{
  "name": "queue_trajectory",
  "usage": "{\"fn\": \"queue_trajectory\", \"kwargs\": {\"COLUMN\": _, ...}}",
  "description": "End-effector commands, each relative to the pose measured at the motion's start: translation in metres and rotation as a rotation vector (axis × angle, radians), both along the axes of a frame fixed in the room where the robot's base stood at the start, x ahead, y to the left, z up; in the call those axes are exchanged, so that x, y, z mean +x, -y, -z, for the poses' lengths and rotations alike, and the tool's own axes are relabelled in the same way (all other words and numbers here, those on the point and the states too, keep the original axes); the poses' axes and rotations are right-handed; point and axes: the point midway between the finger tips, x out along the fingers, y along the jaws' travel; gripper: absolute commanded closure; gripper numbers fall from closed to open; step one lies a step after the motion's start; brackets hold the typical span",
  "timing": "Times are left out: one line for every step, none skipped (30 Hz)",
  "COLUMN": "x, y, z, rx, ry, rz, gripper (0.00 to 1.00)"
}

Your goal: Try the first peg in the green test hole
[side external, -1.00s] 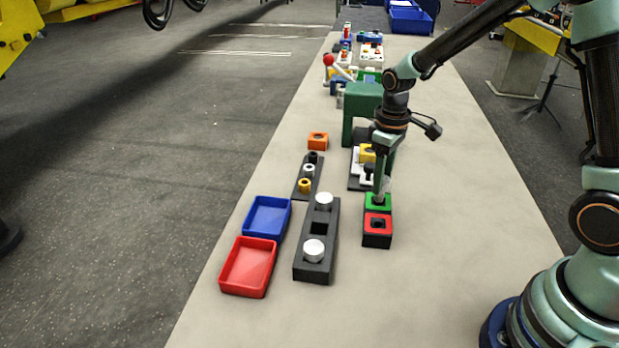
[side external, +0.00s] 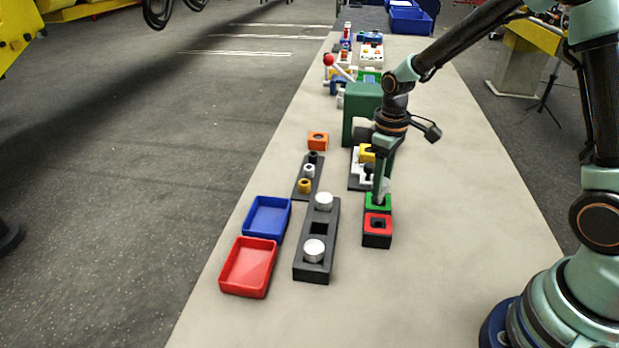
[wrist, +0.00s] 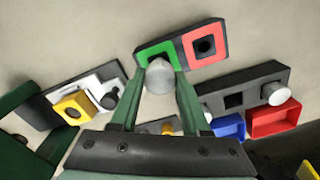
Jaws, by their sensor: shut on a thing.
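My gripper (side external: 380,196) is shut on a pale grey round peg (wrist: 160,76), with one finger on each side of it in the wrist view. The peg is over the green test plate (wrist: 150,53), and its near end hides the green hole. I cannot tell whether the peg's lower end is inside the hole. The green plate also shows in the side view (side external: 386,202), right below the fingertips. Beside it on the same dark block is the red test plate (side external: 377,225) with an empty dark hole.
A dark rack (side external: 329,240) left of the test block holds two silver-topped pegs with an empty square slot between them. A blue tray (side external: 268,217) and a red tray (side external: 249,267) lie further left, both empty. A green housing (side external: 361,105) stands behind my gripper.

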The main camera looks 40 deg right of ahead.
Motion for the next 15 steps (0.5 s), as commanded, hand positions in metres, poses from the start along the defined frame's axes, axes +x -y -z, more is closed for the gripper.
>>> {"fn": "queue_trajectory", "kwargs": {"x": 0.000, "y": 0.000, "z": 0.000, "rx": 0.000, "ry": 0.001, "rz": 0.000, "gripper": 1.00}}
{"fn": "queue_trajectory", "kwargs": {"x": 0.000, "y": 0.000, "z": 0.000, "rx": 0.000, "ry": 0.001, "rz": 0.000, "gripper": 1.00}}
{"fn": "queue_trajectory", "kwargs": {"x": 0.000, "y": 0.000, "z": 0.001, "rx": 0.000, "ry": 0.001, "rz": 0.000, "gripper": 1.00}}
{"fn": "queue_trajectory", "kwargs": {"x": 0.000, "y": 0.000, "z": 0.001, "rx": 0.000, "ry": 0.001, "rz": 0.000, "gripper": 1.00}}
{"fn": "queue_trajectory", "kwargs": {"x": 0.000, "y": 0.000, "z": 0.002, "rx": 0.000, "ry": 0.001, "rz": 0.000, "gripper": 1.00}}
{"fn": "queue_trajectory", "kwargs": {"x": 0.000, "y": 0.000, "z": 0.003, "rx": 0.000, "ry": 0.000, "rz": 0.000, "gripper": 1.00}}
{"fn": "queue_trajectory", "kwargs": {"x": 0.000, "y": 0.000, "z": 0.004, "rx": 0.000, "ry": 0.000, "rz": 0.000, "gripper": 1.00}}
{"fn": "queue_trajectory", "kwargs": {"x": 0.000, "y": 0.000, "z": 0.004, "rx": 0.000, "ry": 0.000, "rz": 0.000, "gripper": 1.00}}
{"fn": "queue_trajectory", "kwargs": {"x": 0.000, "y": 0.000, "z": 0.005, "rx": 0.000, "ry": 0.000, "rz": 0.000, "gripper": 1.00}}
{"fn": "queue_trajectory", "kwargs": {"x": 0.000, "y": 0.000, "z": 0.006, "rx": 0.000, "ry": 0.000, "rz": 0.000, "gripper": 1.00}}
{"fn": "queue_trajectory", "kwargs": {"x": 0.000, "y": 0.000, "z": 0.007, "rx": 0.000, "ry": 0.000, "rz": 0.000, "gripper": 1.00}}
{"fn": "queue_trajectory", "kwargs": {"x": 0.000, "y": 0.000, "z": 0.008, "rx": 0.000, "ry": 0.000, "rz": 0.000, "gripper": 1.00}}
{"fn": "queue_trajectory", "kwargs": {"x": 0.000, "y": 0.000, "z": 0.009, "rx": 0.000, "ry": 0.000, "rz": 0.000, "gripper": 1.00}}
{"fn": "queue_trajectory", "kwargs": {"x": 0.000, "y": 0.000, "z": 0.010, "rx": 0.000, "ry": 0.000, "rz": 0.000, "gripper": 1.00}}
{"fn": "queue_trajectory", "kwargs": {"x": 0.000, "y": 0.000, "z": 0.011, "rx": 0.000, "ry": 0.000, "rz": 0.000, "gripper": 1.00}}
